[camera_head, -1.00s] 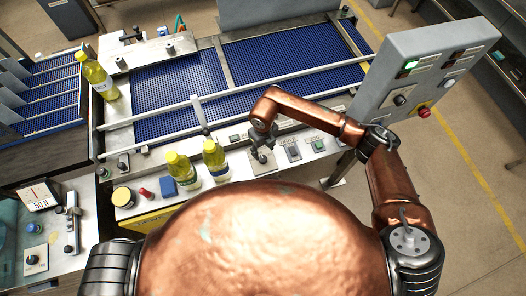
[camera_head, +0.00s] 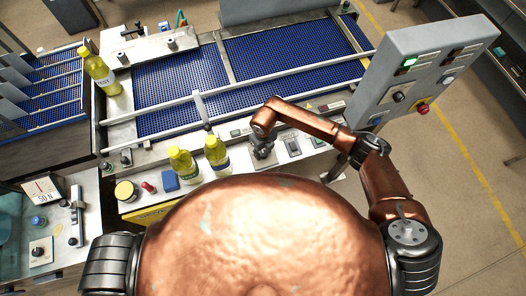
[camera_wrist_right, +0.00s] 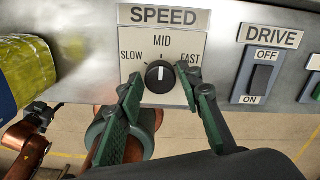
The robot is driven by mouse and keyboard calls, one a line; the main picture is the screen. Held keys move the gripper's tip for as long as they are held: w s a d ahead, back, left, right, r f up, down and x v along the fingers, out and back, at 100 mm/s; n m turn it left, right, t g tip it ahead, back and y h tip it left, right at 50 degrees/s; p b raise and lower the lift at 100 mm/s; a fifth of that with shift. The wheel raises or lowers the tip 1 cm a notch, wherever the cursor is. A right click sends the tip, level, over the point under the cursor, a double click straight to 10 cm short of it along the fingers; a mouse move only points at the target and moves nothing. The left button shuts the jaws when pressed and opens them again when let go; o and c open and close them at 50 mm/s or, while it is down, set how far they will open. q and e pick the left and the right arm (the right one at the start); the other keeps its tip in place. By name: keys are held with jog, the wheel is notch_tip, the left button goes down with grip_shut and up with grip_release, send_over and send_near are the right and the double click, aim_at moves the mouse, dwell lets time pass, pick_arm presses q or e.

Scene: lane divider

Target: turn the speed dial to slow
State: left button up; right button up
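The speed dial (camera_wrist_right: 160,77) is a round black knob on a white plate. Its white pointer line faces up, toward MID, with SLOW (camera_wrist_right: 131,56) on the left and FAST (camera_wrist_right: 190,59) on the right. My right gripper (camera_wrist_right: 167,96) is open, with one green-grey finger on each side of the knob's lower part. I cannot tell whether either finger touches the knob. In the head view the right gripper (camera_head: 262,152) is over the dial plate and hides the knob. My left gripper does not show clearly in either view.
The drive switch (camera_wrist_right: 262,78) is just right of the dial. Two yellow bottles (camera_head: 184,165) (camera_head: 217,157) stand left of the gripper, the nearer one close to it. A grey control box (camera_head: 420,75) stands at the right.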

jog(key=c, duration=0.8)
jog(key=shift+f, duration=0.1)
jog(key=shift+n+b, duration=0.5)
jog(key=shift+b, duration=0.4)
jog(key=n+b, duration=0.9)
jog(key=b, duration=0.3)
jog(key=shift+f, duration=0.15)
pick_arm(q)
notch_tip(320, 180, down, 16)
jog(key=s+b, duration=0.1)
jog(key=b, duration=0.1)
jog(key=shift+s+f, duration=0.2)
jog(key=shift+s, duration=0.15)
pick_arm(e)
jog(key=shift+n, duration=1)
jog(key=shift+r, duration=0.2)
jog(key=o, duration=1.2)
jog(key=shift+c, duration=0.2)
